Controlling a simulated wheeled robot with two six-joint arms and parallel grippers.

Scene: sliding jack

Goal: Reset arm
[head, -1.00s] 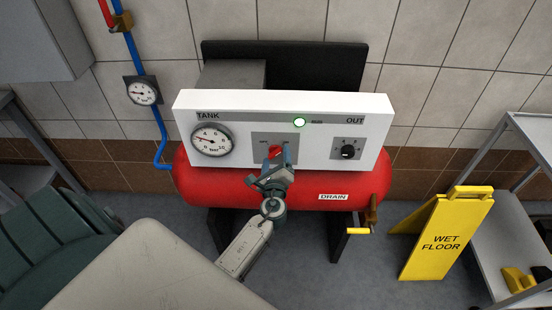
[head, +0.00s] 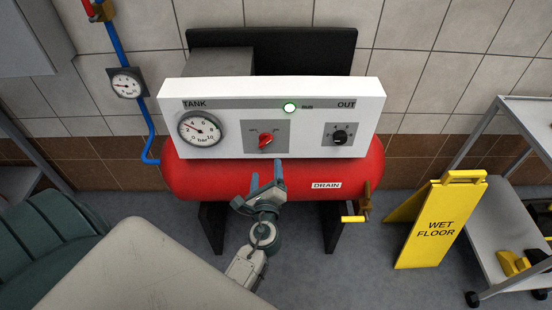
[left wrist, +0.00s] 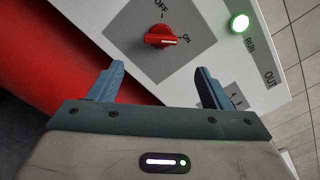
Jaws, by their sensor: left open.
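My left gripper (head: 265,181) is in front of the white control panel (head: 230,90) of the red compressor tank (head: 220,186). It is open and empty, below the red rotary switch (head: 265,140) and apart from it. In the left wrist view the open fingers of my left gripper (left wrist: 158,88) point toward the panel, with the red switch (left wrist: 160,37) beyond them. The switch pointer is turned to ON there. The green RUN lamp (left wrist: 240,23) is lit; it also shows in the head view (head: 289,107). My right gripper is in neither view.
The panel bears a TANK gauge (head: 200,129) and a black OUT knob (head: 339,136). A yellow-handled drain valve (head: 362,208) sits at the tank's lower right. A yellow wet floor sign (head: 447,225) and a grey cart (head: 500,250) stand at right. A blue pipe (head: 122,55) runs at left.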

